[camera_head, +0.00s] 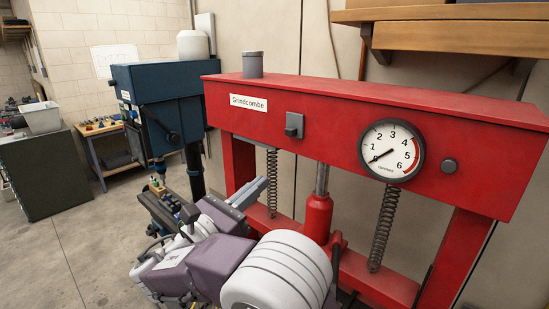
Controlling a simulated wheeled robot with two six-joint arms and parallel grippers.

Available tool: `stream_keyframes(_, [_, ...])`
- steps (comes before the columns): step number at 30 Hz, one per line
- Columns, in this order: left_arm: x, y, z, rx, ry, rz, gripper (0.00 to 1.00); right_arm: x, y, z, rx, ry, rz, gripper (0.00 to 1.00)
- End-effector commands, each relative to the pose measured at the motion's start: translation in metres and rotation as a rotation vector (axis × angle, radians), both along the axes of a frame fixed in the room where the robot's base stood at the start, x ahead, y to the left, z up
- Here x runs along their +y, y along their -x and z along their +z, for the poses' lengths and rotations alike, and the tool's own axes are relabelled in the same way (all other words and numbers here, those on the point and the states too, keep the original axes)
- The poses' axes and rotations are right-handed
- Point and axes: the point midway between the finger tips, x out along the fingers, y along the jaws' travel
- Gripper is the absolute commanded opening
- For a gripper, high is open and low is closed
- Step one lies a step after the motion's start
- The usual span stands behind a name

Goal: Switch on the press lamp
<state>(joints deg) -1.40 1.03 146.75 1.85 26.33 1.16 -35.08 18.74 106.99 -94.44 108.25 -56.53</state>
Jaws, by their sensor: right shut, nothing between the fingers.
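The red press frame (340,115) stands at the right, with a "Grindcombe" label on its top beam. A small grey switch box (294,125) sits on the beam's front face; its lever position is too small to tell. A dark round fitting (449,165) sits right of the gauge and shows no glow; I cannot tell whether it is the lamp. My right gripper (262,185) is shut and empty, below and left of the switch box, apart from it in the picture. My left gripper is not clearly in view.
A round dial gauge (391,150) is on the beam. Springs and a red jack (317,217) stand below it. A grey can (253,64) stands on top. A blue machine (160,90) is behind to the left. A wooden shelf (455,35) overhangs at upper right. Floor is clear at left.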

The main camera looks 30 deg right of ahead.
Motion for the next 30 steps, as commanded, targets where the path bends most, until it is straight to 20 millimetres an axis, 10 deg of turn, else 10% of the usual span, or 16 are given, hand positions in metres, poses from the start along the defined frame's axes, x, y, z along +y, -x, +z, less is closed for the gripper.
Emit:
stream_keyframes(14, [0.000, 0.000, 0.040, -0.001, 0.000, 0.000, 1.00, -0.088, -0.035, 0.029, 0.001, 0.000, -0.004, 0.00])
stream_keyframes(30, [0.000, 0.000, 0.061, -0.001, 0.000, 0.000, 1.00, -0.084, -0.034, 0.064, 0.000, 0.000, 0.000, 0.00])
